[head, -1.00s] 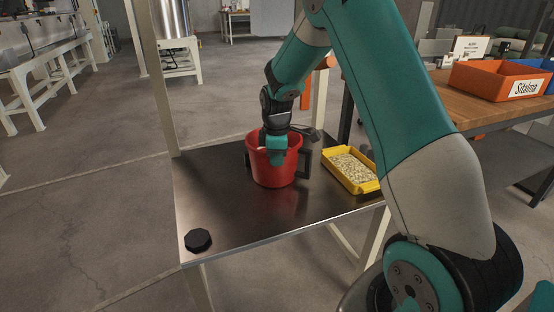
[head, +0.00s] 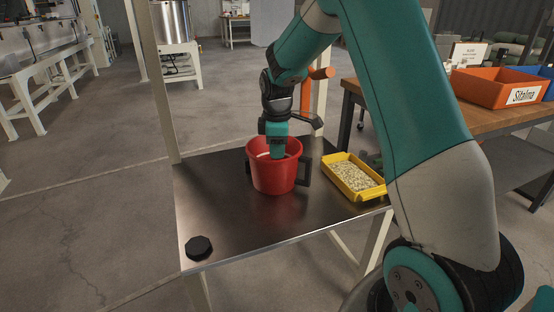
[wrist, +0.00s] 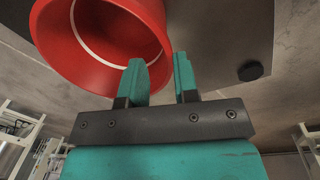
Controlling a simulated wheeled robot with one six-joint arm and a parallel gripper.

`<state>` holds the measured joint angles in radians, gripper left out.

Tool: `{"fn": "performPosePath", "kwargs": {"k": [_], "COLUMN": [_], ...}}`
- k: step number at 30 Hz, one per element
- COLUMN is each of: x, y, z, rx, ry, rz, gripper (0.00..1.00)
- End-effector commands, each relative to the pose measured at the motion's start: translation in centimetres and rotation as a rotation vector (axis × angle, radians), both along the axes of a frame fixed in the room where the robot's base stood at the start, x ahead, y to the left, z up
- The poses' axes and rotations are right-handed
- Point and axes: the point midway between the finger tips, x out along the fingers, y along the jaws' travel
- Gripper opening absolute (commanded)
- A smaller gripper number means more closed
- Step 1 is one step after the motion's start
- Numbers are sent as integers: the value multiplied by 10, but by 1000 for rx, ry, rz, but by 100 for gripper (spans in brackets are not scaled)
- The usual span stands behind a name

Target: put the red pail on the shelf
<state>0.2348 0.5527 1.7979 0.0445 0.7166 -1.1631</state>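The red pail (head: 274,180) stands upright on a dark metal tabletop (head: 235,220), with dark handles at its sides. My gripper (head: 278,156) points down at the pail's mouth, its tips overlapping the opening in the head view. In the wrist view the pail (wrist: 70,50) fills the upper left, with a pale ring inside. The two teal fingers (wrist: 160,75) are apart with a clear gap. The left finger overlaps the pail's opening and the right finger lies just outside its right edge. Contact with the rim cannot be told. I cannot pick out which surface is the shelf.
A yellow tray of pale pieces (head: 352,178) sits right of the pail. A black knob-like object (head: 199,247) lies near the front left corner. Pale posts (head: 160,90) rise at the table's back. A wooden bench (head: 480,118) with an orange bin (head: 498,88) stands right.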

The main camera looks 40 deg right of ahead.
Motion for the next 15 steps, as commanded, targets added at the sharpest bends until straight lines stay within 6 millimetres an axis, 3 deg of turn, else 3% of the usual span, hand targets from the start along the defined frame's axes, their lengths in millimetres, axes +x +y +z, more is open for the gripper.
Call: {"fn": "performPosePath", "kwargs": {"k": [3, 11, 14, 15], "x": [-1, -5, -15, -23], "y": [1, 6, 31, 49], "z": [29, 59, 71, 78], "rx": [-1, 3, 26, 45], "ry": [-3, -1, -15, -23], "rz": [0, -1, -9, -18], "gripper": [28, 28, 28, 28]}}
